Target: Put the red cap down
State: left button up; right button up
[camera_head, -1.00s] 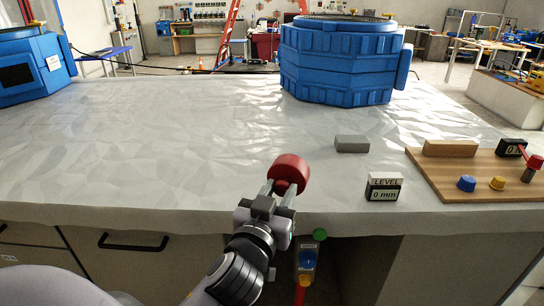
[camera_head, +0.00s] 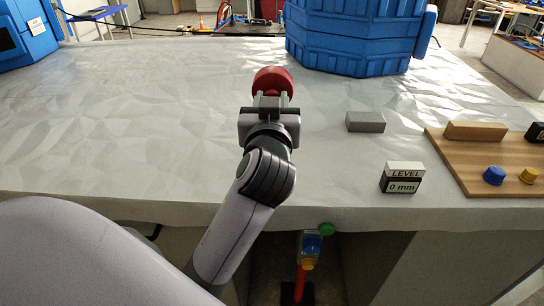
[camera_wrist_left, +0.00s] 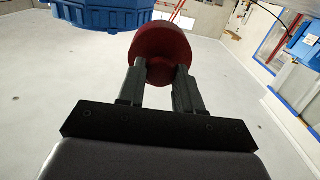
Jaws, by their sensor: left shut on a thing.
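The red cap (camera_head: 273,80) is held in my left gripper (camera_head: 272,98), over the left-middle part of the grey table (camera_head: 130,130). I cannot tell whether the cap touches the table. My right gripper is not in view.
A large blue ribbed tank (camera_head: 355,40) stands at the back. A grey block (camera_head: 365,122), a level display (camera_head: 402,178) reading 0 mm and a wooden board (camera_head: 465,165) with blue and yellow caps are to the right.

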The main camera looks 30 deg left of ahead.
pick_arm(q)
notch_tip(320, 180, down, 13)
jog(key=shift+f+b, duration=0.15)
jog(key=shift+b, duration=0.5)
jog(key=shift+f, duration=0.15)
jog(key=o, duration=0.9)
jog(key=shift+o, duration=0.2)
